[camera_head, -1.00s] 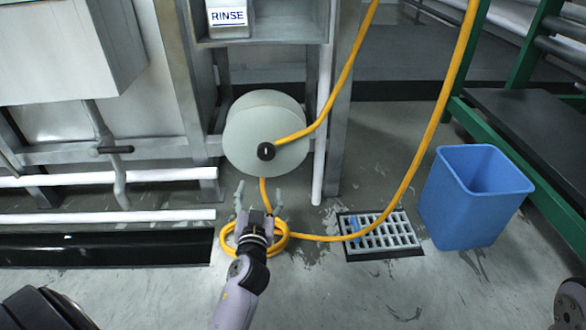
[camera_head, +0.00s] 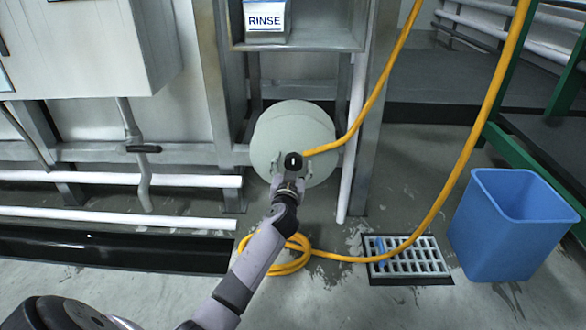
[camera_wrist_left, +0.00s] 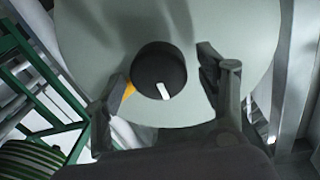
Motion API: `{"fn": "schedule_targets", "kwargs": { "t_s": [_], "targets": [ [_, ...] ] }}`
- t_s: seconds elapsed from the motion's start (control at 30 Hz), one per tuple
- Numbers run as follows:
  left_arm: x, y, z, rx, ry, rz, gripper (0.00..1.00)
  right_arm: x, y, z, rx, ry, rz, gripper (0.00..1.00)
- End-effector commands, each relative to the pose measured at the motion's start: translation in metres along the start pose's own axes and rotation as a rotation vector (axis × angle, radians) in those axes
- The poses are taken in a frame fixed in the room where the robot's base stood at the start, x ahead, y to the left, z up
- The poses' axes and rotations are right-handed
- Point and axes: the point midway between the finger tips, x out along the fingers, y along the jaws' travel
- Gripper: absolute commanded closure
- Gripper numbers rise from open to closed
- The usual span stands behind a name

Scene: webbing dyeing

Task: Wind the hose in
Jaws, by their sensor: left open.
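The hose reel is a pale grey-green disc (camera_head: 317,128) on the frame below the rinse box. Its black round knob (camera_head: 293,161) has a white mark. My left gripper (camera_head: 292,172) is at the knob, in front of the reel's lower part. In the left wrist view the open fingers (camera_wrist_left: 168,85) stand on either side of the black knob (camera_wrist_left: 160,68), apart from it. The yellow hose (camera_head: 448,205) runs from the reel up out of view, hangs down in a loop at the right and ends in a coil (camera_head: 290,264) on the floor. My right gripper is not in view.
A blue bin (camera_head: 510,225) stands at the right beside a floor drain grate (camera_head: 408,258). A green-framed rack (camera_head: 530,157) is behind it. White pipes (camera_head: 120,179) and a black trough (camera_head: 110,249) run along the left. A rinse box (camera_head: 266,20) sits above the reel.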

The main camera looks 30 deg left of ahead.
Motion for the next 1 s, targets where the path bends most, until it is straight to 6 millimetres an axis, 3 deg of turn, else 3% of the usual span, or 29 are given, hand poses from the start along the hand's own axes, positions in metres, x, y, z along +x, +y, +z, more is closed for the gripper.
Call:
{"fn": "schedule_targets", "kwargs": {
  "t_s": [0.4, 1.0],
  "targets": [
    [0.0094, -0.0006, -0.0003, 0.0, -0.001, -0.001, 0.34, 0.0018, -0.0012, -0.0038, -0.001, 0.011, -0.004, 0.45],
    [0.0091, -0.0005, -0.0001, 0.0, -0.001, -0.001, 0.74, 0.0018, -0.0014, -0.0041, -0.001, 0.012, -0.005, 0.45]
  ]
}}
